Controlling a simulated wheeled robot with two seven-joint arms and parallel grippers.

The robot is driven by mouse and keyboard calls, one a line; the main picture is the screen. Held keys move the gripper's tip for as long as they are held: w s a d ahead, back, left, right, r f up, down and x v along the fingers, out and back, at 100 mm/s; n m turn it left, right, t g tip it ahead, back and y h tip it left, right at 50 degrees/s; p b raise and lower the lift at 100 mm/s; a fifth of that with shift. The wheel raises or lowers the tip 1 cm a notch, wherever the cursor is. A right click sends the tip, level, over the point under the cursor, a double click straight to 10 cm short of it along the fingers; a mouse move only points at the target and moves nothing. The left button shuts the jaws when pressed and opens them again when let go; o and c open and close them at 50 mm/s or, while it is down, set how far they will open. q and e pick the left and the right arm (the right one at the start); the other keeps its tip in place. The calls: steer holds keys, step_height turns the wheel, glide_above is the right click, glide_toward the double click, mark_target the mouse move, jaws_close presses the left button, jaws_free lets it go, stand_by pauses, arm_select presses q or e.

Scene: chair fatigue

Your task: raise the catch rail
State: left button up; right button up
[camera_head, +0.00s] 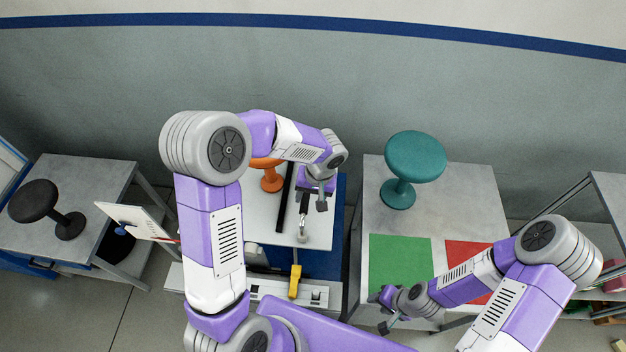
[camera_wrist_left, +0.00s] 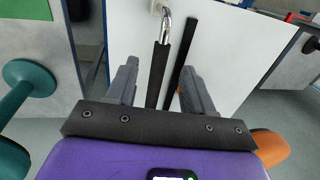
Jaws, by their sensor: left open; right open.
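A straight black bar (camera_head: 286,198) runs along a white panel (camera_head: 262,215) of the machine in the middle. Beside it is a black-sleeved handle (camera_wrist_left: 159,78) with a bent chrome end, whose chrome also shows in the head view (camera_head: 303,228). I cannot tell for certain which is the catch rail. My left gripper (camera_head: 313,204) is open over the panel. My right gripper (camera_head: 378,311) is open near the green square.
An orange stool (camera_head: 270,178) is on the machine, partly behind my left arm. A teal stool (camera_head: 415,160) stands on the right table with green (camera_head: 400,262) and red (camera_head: 468,258) squares. A black stool (camera_head: 38,203) is at left. A yellow part (camera_head: 295,281) is at the machine's front.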

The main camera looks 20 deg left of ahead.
mark_target(304, 210)
steer(key=shift+w, duration=0.15)
arm_select(q)
steer(key=f, duration=0.2)
steer(key=a+f, duration=0.1)
steer(key=f, duration=0.4)
steer(key=shift+s+a, duration=0.25)
steer(key=shift+s, duration=0.05)
arm_select(e)
steer(key=shift+s, duration=0.25)
arm_select(q)
steer(key=shift+c, duration=0.3)
